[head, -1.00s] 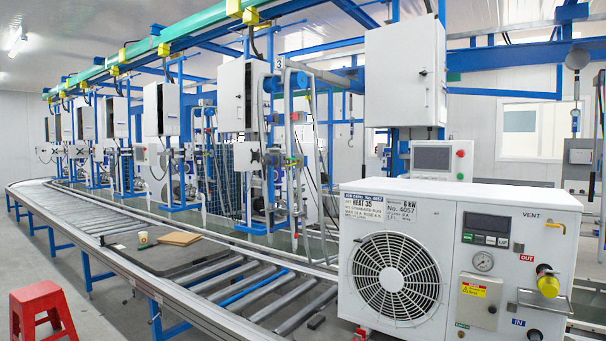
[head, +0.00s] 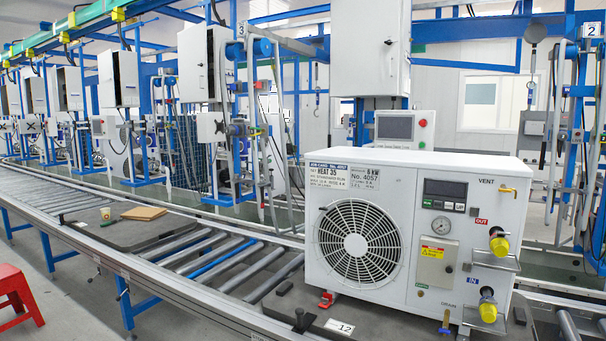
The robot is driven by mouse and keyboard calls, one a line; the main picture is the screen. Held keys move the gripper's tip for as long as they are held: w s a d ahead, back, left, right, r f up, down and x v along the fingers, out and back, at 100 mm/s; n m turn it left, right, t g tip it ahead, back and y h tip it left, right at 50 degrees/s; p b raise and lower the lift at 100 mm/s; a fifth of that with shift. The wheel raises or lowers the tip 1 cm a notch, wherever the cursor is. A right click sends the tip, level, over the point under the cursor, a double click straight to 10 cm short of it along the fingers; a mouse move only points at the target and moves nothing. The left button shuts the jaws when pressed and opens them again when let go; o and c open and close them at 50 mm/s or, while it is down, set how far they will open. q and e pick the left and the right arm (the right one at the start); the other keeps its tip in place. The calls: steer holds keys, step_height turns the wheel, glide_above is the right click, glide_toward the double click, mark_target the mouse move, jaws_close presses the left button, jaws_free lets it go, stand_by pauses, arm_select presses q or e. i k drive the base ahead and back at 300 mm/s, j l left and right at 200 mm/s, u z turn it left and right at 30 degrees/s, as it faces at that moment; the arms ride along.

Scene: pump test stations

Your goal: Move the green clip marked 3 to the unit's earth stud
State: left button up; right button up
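The unit (head: 341,215) is a white box with a round fan grille, standing on the conveyor line. Its right-hand face carries a gauge, a dark display and yellow-capped ports marked OUT and IN. A small green label (head: 420,286) sits low on that face; I cannot make out an earth stud beside it. The station sign 3 (head: 241,29) hangs left of the unit. Below it, among hoses and valves, is a small green and yellow fitting (head: 238,130); I cannot tell whether it is the green clip. Neither gripper is in view.
A roller conveyor (head: 215,255) runs from the far left toward the unit. A dark board on it bears a cup (head: 105,213) and a brown pad (head: 143,213). A red stool (head: 14,290) stands on the floor at left. Sign 2 (head: 590,30) marks a station at right.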

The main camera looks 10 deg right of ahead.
mark_target(252, 130)
steer(key=i+u, duration=0.3)
steer(key=u, duration=0.15)
steer(key=i+u, duration=0.4)
steer(key=i+l+u, duration=0.1)
steer(key=i+l, duration=0.25)
steer(key=i, duration=0.25)
steer(key=i+l+u, duration=0.1)
steer(key=i+l, duration=0.25)
steer(key=i, duration=0.2)
steer(key=i+l+u, duration=0.1)
steer(key=i+l, duration=0.3)
steer(key=i, duration=0.15)
